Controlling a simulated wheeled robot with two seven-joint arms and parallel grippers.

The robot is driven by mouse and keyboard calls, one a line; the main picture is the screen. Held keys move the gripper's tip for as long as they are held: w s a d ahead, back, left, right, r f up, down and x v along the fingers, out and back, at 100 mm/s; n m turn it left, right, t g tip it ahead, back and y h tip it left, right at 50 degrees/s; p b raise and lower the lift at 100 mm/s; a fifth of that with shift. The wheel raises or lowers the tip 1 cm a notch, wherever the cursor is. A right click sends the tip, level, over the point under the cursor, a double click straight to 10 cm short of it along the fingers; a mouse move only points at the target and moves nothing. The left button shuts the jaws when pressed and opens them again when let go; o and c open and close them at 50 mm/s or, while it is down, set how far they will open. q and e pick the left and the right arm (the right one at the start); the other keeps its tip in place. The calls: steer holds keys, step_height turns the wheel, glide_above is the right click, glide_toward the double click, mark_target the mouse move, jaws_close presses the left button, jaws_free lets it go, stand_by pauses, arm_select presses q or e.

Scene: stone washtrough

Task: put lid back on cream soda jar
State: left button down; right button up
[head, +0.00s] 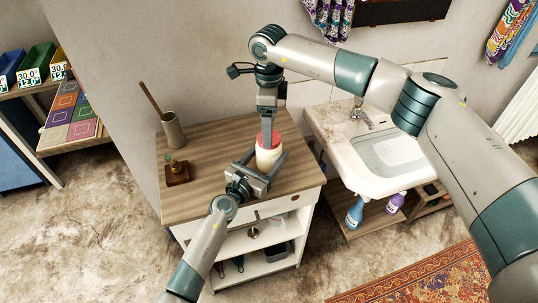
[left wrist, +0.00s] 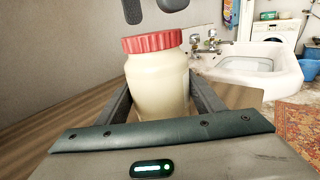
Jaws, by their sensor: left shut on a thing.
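The cream soda jar (head: 268,157) stands upright on the wooden cabinet top, pale cream in colour. Its red lid (head: 271,140) sits on its mouth and looks level in the left wrist view (left wrist: 152,42); whether it is screwed tight I cannot tell. My left gripper (head: 264,161) is shut around the jar body (left wrist: 158,85), one finger on each side. My right gripper (head: 267,138) points down from above. In the left wrist view its two dark fingertips (left wrist: 152,10) are spread with a gap, just above the lid and apart from it.
A white sink (head: 375,160) is at the right. The cabinet top's front left is clear.

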step_height(320, 180, up, 9)
stand_by(0.4)
arm_select(q)
steer(key=shift+c, duration=2.2)
jaws_free()
steer(key=b+v, duration=0.1)
steer(key=v, duration=1.6)
steer(key=shift+s+a, duration=0.15)
steer(key=shift+a, duration=0.05)
arm_select(e)
steer(key=shift+f, duration=0.4)
arm_select(q)
steer(key=shift+f, duration=0.1)
